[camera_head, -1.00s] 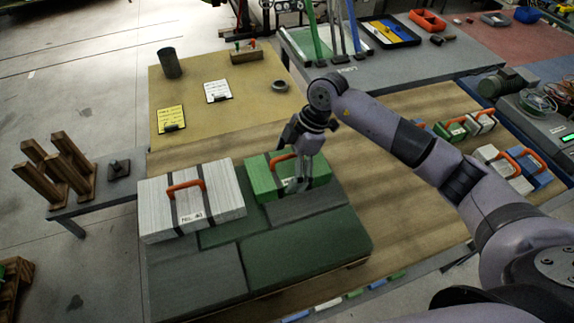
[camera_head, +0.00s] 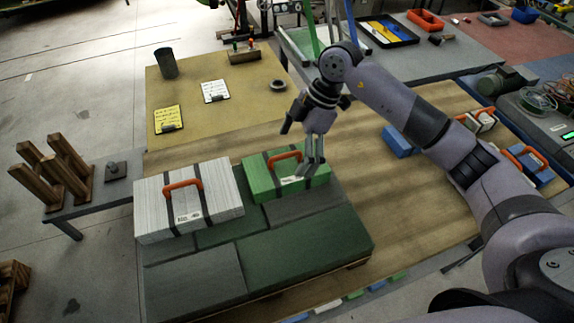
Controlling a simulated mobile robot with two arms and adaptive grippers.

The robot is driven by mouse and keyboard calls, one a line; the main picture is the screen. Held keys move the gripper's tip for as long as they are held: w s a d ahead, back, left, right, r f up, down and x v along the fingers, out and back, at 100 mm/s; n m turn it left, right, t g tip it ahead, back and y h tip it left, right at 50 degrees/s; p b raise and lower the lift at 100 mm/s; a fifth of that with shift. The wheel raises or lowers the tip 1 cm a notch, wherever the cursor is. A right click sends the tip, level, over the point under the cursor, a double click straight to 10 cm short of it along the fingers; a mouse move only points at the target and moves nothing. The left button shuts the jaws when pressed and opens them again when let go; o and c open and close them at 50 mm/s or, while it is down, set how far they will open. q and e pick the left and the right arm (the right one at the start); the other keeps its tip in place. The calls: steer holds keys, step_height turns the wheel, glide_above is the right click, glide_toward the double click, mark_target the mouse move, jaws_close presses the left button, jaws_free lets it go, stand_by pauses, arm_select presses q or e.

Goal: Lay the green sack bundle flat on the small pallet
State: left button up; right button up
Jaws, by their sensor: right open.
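The green sack bundle (camera_head: 262,183), with dark straps, an orange handle and a white label, lies flat on the small pallet's grey-green top layer (camera_head: 305,242). It sits at the back, beside a white bundle (camera_head: 212,208) that lies on the left of the same pallet. My right gripper (camera_head: 313,172) is open and empty. Its fingers point down by the right end of the green bundle and overlap it in the picture; whether they touch cannot be told. My left gripper is not in view.
A tan table area (camera_head: 200,125) behind holds clipboards, a dark cylinder and a ring. Blue (camera_head: 401,141) and other bundles stand at the right, partly behind my right arm. Wooden posts (camera_head: 50,172) stand at the left. The front of the pallet top is clear.

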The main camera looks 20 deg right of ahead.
steer(key=b+v, duration=0.1)
steer(key=v, duration=0.5)
steer(key=shift+r, duration=0.25)
steer(key=shift+d, duration=0.15)
